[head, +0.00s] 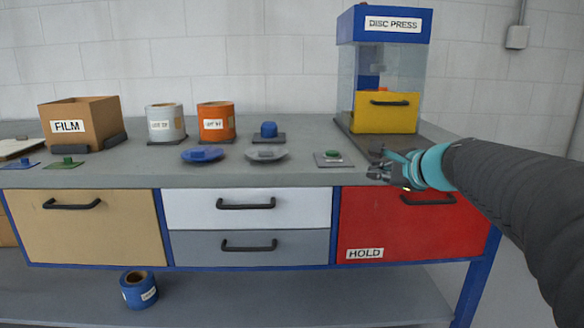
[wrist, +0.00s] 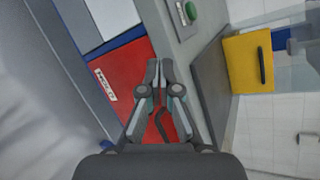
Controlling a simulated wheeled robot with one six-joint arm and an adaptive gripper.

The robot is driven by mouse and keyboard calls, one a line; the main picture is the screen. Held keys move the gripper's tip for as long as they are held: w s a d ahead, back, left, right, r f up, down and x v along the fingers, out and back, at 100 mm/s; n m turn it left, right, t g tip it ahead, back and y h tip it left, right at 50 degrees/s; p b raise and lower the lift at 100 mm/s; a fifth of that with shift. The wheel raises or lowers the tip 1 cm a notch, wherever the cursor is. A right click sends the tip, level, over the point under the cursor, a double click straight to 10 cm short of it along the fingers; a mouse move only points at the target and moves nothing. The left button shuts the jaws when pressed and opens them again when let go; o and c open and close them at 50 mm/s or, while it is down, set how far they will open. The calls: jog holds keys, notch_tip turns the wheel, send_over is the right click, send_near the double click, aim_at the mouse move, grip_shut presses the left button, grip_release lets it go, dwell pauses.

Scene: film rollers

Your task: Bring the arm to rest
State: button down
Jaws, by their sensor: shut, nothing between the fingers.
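My gripper (head: 378,172) is at the front right of the workbench in the head view, in front of the counter edge and near the top of the red HOLD drawer (head: 375,225). My arm reaches in from the right side. In the wrist view my gripper (wrist: 159,64) is shut and empty, its fingertips together. The red HOLD drawer also shows behind it in the wrist view (wrist: 125,75).
A disc press (head: 386,70) with a yellow door stands at the back right. A green button (head: 333,154) is left of my gripper. White (head: 163,120) and orange (head: 216,122) rolls, a FILM box (head: 82,118) and coloured discs line the counter. A blue roll (head: 138,290) sits below.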

jog(key=s+a+f+n+g+h+p, duration=0.1)
jog(key=s+a+f+n+g, duration=0.25)
jog(key=s, duration=0.55)
jog(key=s+a+f+n+g, duration=0.1)
jog(key=s+a+f+n, duration=0.1)
jog(key=s+f+n, duration=0.45)
jog(key=s+d+f+n+g+h, duration=0.1)
jog(key=s+f+n+h, duration=0.1)
jog(key=s, duration=0.5)
jog(key=s+d+f+n+g+h+p, duration=0.1)
jog(key=s+f+n+h, duration=0.1)
jog(key=s+f+n, duration=0.2)
jog(key=s+n, duration=0.3)
jog(key=s, duration=0.1)
jog(key=shift+d+f, duration=0.35)
jog(key=shift+d, duration=0.05)
